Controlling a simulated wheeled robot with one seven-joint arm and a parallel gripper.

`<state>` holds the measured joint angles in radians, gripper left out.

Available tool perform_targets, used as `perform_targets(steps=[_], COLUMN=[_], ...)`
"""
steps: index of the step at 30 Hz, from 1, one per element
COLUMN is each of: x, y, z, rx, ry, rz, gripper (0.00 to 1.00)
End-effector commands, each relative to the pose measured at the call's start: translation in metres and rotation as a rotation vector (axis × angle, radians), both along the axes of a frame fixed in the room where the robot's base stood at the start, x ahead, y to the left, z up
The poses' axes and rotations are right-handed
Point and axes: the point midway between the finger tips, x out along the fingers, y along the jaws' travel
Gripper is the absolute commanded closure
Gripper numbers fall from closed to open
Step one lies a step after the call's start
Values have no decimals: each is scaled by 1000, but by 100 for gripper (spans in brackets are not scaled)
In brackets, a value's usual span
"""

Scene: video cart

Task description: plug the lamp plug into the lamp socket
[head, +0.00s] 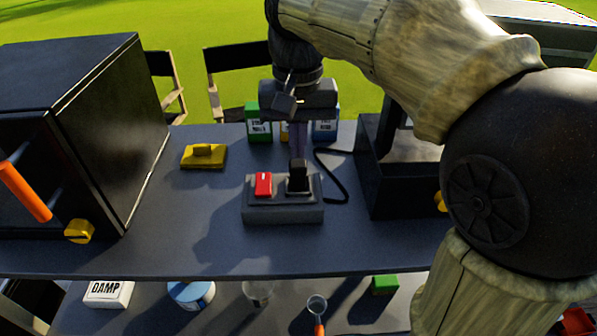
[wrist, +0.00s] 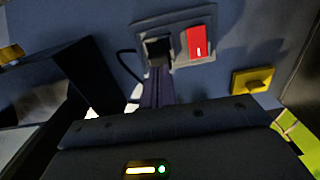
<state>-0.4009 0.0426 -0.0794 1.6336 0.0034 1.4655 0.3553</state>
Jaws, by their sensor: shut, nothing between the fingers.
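The lamp plug (head: 298,178) is a black block standing upright on the right part of the grey socket box (head: 283,215), beside a red switch (head: 263,184). It appears to sit in the lamp socket, whose opening is hidden under it; I cannot tell how deep. In the wrist view the plug (wrist: 159,50) shows dark beside the red switch (wrist: 199,42). My gripper (head: 299,152) is shut and empty, its fingers pointing down just behind and above the plug. I cannot tell whether the fingertips touch it.
A black cord (head: 341,180) loops on the table right of the socket box. A large black cabinet (head: 70,110) stands at left, a dark open case (head: 400,185) at right. A yellow block (head: 203,157) lies behind left. Green and blue boxes (head: 258,128) stand behind the gripper.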

Motion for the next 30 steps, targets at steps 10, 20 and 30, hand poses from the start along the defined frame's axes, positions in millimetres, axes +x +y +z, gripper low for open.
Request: perform_targets(steps=[10,20,30], x=[0,0,0], y=[0,0,0], z=[0,-6,-11], rx=[0,0,0], ry=[0,0,0], rz=[0,0,0], gripper=[100,100,100])
